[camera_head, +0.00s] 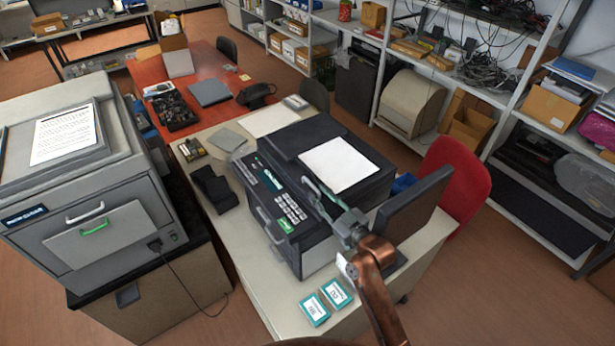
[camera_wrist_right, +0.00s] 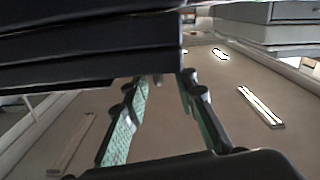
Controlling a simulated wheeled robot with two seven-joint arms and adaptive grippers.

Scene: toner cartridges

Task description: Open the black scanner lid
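The black scanner lid (camera_head: 298,138) lies flat on top of the dark multifunction machine (camera_head: 316,255) on the pale desk, and looks closed. A white sheet lies on it. My right gripper (camera_head: 322,198) is at the lid's near edge, beside a pale curved handle-like bar (camera_head: 311,187). In the right wrist view, the two green-padded fingers (camera_wrist_right: 166,84) stand apart with a clear gap. Dark layered edges of the machine (camera_wrist_right: 90,50) pass across the top left, close to the fingertips. Whether the fingers touch the lid cannot be told. My left gripper is not in view.
A dark upright panel (camera_head: 415,210) stands right of the machine, with a red chair (camera_head: 458,172) behind it. Two teal-and-white boxes (camera_head: 325,301) lie on the desk's near end. A large grey printer (camera_head: 75,165) stands at left.

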